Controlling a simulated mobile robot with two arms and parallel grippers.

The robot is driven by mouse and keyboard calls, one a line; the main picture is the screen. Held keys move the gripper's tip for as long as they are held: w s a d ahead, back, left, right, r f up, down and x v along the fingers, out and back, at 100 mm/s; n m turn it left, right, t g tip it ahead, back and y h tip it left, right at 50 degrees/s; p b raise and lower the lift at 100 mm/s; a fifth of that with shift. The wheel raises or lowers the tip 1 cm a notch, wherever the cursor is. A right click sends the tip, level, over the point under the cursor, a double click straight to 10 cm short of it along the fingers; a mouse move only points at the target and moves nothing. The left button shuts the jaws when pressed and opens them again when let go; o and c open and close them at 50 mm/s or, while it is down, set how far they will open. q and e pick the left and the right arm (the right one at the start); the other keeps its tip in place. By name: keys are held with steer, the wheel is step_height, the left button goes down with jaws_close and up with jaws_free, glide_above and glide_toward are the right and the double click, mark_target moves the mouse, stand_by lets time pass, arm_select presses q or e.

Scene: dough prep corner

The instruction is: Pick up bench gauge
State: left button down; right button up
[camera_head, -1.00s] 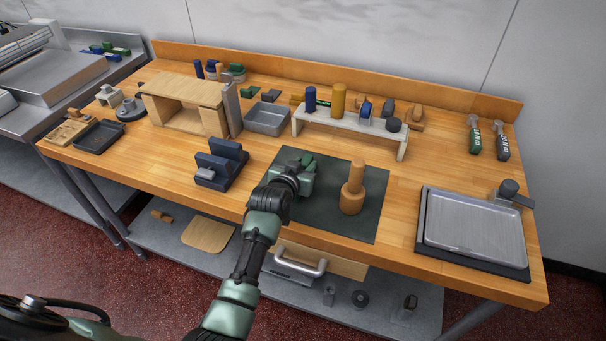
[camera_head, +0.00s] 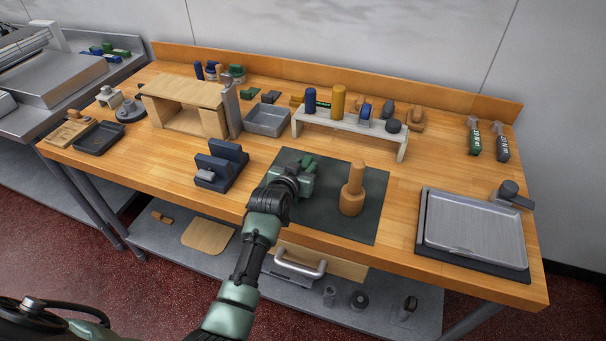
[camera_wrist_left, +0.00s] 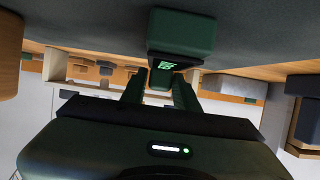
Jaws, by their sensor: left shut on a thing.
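The bench gauge appears to be the dark green block (camera_head: 309,161) on the dark mat (camera_head: 335,222), largely hidden by my left gripper in the head view. In the left wrist view the green block (camera_wrist_left: 182,30) has a small lit green display and lies just beyond my fingertips. My left gripper (camera_head: 298,179) is over the mat and shut on the gauge. Its two fingers (camera_wrist_left: 160,90) reach to the narrower part below the block. The exact contact is hard to see. My right gripper is not in view.
A navy slotted stand (camera_head: 221,165) is to the left. A white riser (camera_head: 350,124) with several small items is behind. A metal tray (camera_head: 472,228) lies at the right.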

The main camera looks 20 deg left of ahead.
mark_target(304, 165)
arm_select(q)
steer(key=shift+r, duration=0.15)
step_height(304, 165, up, 20)
steer(key=b, duration=0.1)
stand_by(0.3)
step_height(304, 165, up, 4)
steer(key=p, duration=0.4)
stand_by(0.6)
